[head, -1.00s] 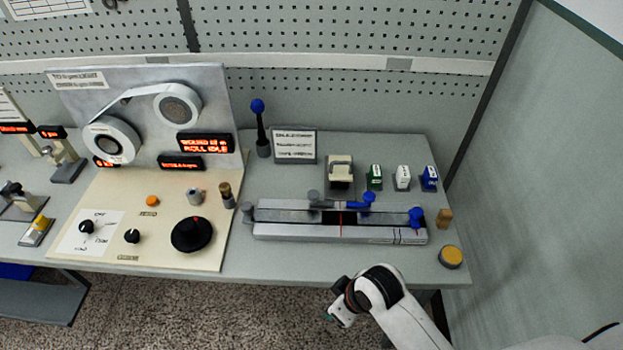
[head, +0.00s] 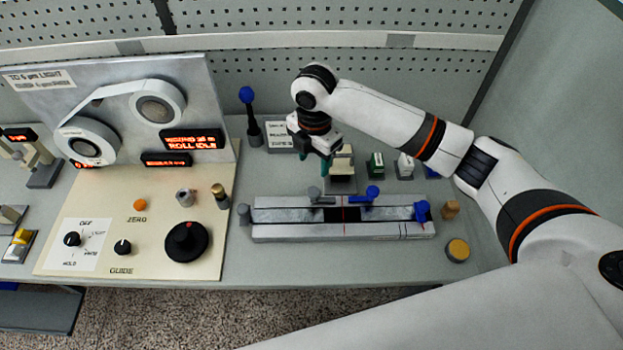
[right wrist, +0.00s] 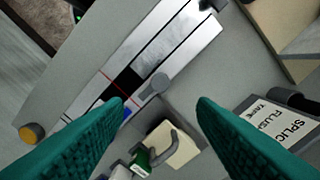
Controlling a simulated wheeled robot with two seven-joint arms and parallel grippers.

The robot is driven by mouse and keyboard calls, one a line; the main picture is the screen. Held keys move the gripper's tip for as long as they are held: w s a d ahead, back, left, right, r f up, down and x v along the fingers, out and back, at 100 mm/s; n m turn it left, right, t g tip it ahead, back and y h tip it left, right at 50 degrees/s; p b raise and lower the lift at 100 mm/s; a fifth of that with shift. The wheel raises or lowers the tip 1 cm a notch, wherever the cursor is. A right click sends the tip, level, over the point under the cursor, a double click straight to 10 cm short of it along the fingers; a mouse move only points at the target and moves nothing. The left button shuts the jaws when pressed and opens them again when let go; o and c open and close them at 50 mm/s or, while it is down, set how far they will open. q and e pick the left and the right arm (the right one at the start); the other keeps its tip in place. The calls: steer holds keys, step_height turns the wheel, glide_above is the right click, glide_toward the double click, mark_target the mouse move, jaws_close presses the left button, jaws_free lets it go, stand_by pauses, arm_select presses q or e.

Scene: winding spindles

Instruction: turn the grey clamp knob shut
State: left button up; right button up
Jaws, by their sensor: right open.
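The splicing block (head: 290,232) is a long pale metal bar with a dark channel and red lines. The grey clamp knob (head: 314,192) stands at its back edge, left of the middle, with a short arm pointing right along the block. In the right wrist view the grey knob (right wrist: 160,82) appears between and beyond my fingertips. My right gripper (head: 314,160) points down behind the block, just behind the grey knob and apart from it. Its teal fingers (right wrist: 160,102) are open and empty. My left gripper is not in view.
A blue clamp knob (head: 373,191) sits right of the grey one, another blue knob (head: 421,209) at the right end. A tape dispenser (head: 341,174) is beside my gripper; a sign (head: 281,137) and blue-topped lever (head: 247,97) stand left. A black dial (head: 187,242) lies further left.

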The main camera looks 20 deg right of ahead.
steer(key=p, duration=0.1)
glide_above(313, 191)
step_height(313, 191, down, 5)
steer(key=shift+s+d+r, duration=0.1)
steer(key=shift+s+r, duration=0.05)
steer(key=shift+r, duration=0.05)
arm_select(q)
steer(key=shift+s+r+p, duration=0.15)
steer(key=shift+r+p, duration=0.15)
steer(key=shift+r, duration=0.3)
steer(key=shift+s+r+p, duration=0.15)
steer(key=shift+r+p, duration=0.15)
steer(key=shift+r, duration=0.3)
arm_select(e)
step_height(313, 191, down, 7)
steer(key=shift+r, duration=0.1)
steer(key=c, duration=1)
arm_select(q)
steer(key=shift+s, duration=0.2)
arm_select(e)
steer(key=shift+o, duration=0.2)
